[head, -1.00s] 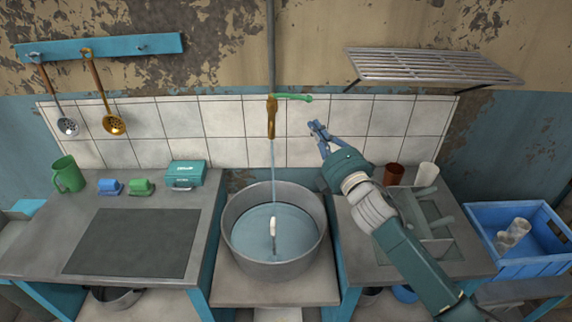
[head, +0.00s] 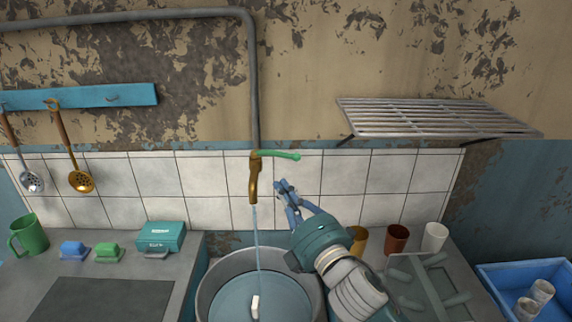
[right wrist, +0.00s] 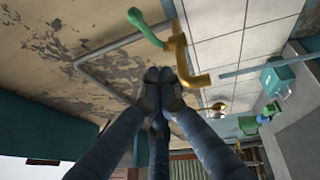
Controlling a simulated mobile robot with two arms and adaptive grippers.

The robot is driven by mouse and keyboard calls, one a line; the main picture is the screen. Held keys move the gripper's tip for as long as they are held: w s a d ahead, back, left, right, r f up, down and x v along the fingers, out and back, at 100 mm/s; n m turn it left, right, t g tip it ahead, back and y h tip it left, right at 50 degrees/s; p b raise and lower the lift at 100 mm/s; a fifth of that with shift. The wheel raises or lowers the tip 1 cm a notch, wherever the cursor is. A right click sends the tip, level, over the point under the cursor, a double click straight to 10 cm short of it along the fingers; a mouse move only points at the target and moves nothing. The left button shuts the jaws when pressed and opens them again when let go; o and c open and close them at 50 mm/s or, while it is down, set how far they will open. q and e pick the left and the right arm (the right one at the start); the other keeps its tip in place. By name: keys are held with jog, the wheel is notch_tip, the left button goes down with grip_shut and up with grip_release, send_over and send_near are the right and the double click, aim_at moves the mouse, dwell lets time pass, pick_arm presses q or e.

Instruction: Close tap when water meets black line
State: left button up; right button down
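The brass tap (head: 254,182) sticks out from the tiled wall, and its green handle (head: 282,155) points right. A thin stream of water (head: 258,238) runs from it into a large grey metal pot (head: 208,295). Water (head: 235,302) stands in the pot, with a small white piece (head: 255,306) in it. I see no black line. My right gripper (head: 283,187) is right of the spout and below the handle, apart from both. In the right wrist view, its fingertips (right wrist: 160,78) are together and empty, with the tap (right wrist: 181,62) and handle (right wrist: 146,28) close by. My left gripper is not in view.
A metal wire shelf (head: 430,117) sticks out of the wall at the upper right. A green mug (head: 30,236) and a teal box (head: 162,235) stand on the left counter.

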aim_at(291, 158)
jog(key=w, duration=0.3)
jog(key=w+d+p, duration=0.1)
jog(key=w, duration=0.3)
jog(key=w+r+p, duration=0.1)
jog(key=w, duration=0.2)
jog(key=shift+w+d+r, duration=0.1)
jog(key=shift+w+d, duration=0.25)
jog(key=shift+d, duration=0.05)
jog(key=shift+w+d, duration=0.15)
jog(key=shift+w, duration=0.1)
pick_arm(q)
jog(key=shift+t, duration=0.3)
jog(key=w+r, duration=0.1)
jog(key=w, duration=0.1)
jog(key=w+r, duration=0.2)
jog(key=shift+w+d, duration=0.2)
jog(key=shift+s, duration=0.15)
pick_arm(e)
jog(key=shift+s, duration=0.1)
